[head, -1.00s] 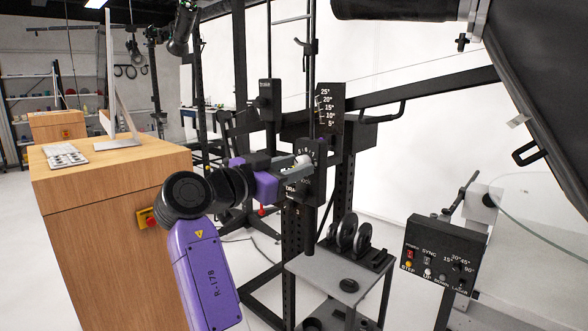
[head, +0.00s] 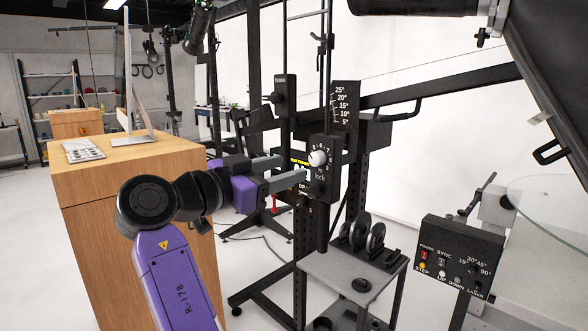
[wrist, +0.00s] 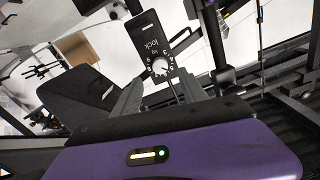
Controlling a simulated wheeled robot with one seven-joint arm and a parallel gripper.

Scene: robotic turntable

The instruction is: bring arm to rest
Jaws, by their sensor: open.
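My purple and black arm (head: 178,278) reaches from the bottom of the head view toward the black frame. My gripper (head: 294,167) is open, its two grey fingers apart and empty. The fingers point at a black box with a white numbered dial (head: 317,158), and their tips are just left of the dial. In the wrist view the dial (wrist: 160,67) shows between and beyond the two fingers, with "kg" and "lock" lettering on the box. No finger visibly touches the dial.
A wooden desk (head: 130,185) stands left, close to my arm. A control panel (head: 457,262) with buttons is at right. A grey stand (head: 345,275) holds black discs. A black angled beam and a glass disc (head: 560,215) are at right. White floor shows between desk and frame.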

